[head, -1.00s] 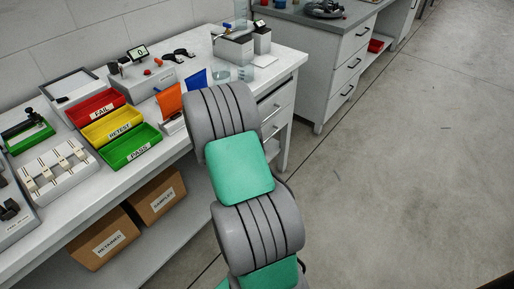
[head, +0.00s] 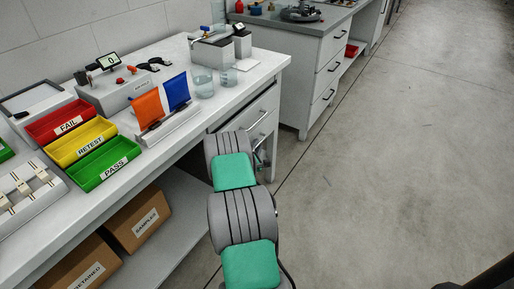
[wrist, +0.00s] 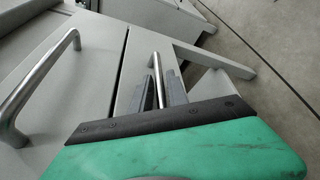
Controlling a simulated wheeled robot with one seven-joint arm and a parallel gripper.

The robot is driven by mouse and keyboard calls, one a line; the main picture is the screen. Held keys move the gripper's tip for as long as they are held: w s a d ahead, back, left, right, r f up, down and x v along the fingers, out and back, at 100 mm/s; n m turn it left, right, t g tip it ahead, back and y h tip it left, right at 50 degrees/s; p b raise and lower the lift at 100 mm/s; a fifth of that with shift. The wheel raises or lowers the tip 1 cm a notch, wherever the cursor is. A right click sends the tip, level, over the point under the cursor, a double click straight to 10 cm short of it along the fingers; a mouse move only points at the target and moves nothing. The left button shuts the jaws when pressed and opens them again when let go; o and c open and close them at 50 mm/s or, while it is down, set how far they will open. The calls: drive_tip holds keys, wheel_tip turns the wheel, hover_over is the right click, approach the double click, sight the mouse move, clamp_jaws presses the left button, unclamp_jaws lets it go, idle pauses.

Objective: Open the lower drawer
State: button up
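The lower drawer (wrist: 135,62) is a pale grey front with a metal bar handle (wrist: 157,72). It shows in the wrist view beside the upper drawer (wrist: 85,65), past a dark gap, and looks shut. The upper drawer's larger bar handle (wrist: 48,78) is at the left. My gripper (wrist: 161,90) is open, one finger on each side of the lower handle; I cannot tell whether they touch it. In the head view the upper drawer (head: 255,112) is under the bench's right end, and my arm hides much of the lower drawer and my gripper.
The white bench (head: 262,72) carries red, yellow and green bins (head: 106,164), orange and blue flags and beakers (head: 203,82). Cardboard boxes (head: 138,218) stand on the shelf below. Another drawer cabinet (head: 318,85) stands behind. The floor (head: 400,150) to the right is clear.

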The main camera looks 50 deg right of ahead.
clamp_jaws()
drive_tip(key=shift+f, duration=0.1)
idle(1.3)
